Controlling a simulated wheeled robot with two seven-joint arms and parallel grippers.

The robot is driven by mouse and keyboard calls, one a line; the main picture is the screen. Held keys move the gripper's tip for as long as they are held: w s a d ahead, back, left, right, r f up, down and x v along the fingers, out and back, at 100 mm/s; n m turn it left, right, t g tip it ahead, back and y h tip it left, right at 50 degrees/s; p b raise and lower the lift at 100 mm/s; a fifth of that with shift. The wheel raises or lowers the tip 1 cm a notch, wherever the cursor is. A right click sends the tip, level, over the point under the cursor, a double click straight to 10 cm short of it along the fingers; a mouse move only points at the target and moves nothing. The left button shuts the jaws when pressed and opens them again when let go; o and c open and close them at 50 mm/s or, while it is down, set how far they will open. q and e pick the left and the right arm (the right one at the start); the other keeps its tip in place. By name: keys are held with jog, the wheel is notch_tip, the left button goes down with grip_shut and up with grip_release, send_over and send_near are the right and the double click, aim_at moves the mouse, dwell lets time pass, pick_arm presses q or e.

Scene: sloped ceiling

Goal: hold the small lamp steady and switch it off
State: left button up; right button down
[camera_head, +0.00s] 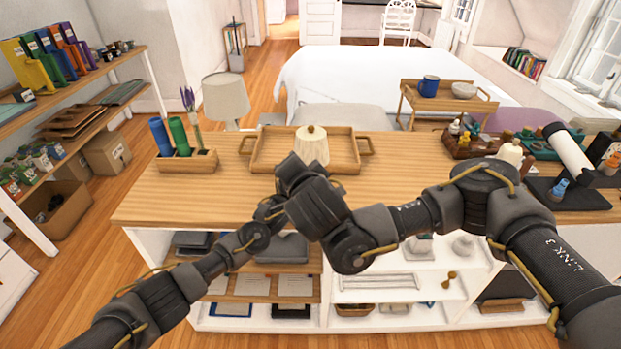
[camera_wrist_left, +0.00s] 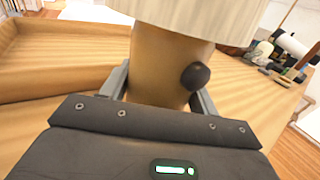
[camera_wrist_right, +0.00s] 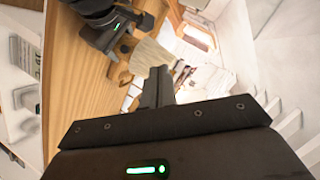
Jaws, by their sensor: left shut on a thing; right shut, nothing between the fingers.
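The small lamp (camera_head: 312,147) has a cream pleated shade with a wooden knob on top. It stands upright by the wooden tray on the counter; my arms hide its base in the head view. In the left wrist view, my left gripper (camera_wrist_left: 160,92) is shut around the tan lamp base (camera_wrist_left: 155,60), under the shade (camera_wrist_left: 190,14). A round dark switch knob (camera_wrist_left: 195,76) sticks out of the base just above the fingers. My right gripper (camera_wrist_right: 158,85) is shut and empty, pointing towards the lamp (camera_wrist_right: 152,62); I cannot tell whether it touches. Whether the lamp glows is unclear.
The wooden tray (camera_head: 262,158) lies behind my grippers. A holder with bottles (camera_head: 187,162) stands to its left, and a larger lamp (camera_head: 226,97) beyond the counter. A white cylinder on a dark stand (camera_head: 568,152) is at right.

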jog(key=s+d+f+m+g+h, duration=0.2)
jog(key=f+m, duration=0.3)
jog(key=m, duration=0.4)
jog(key=shift+d, duration=0.5)
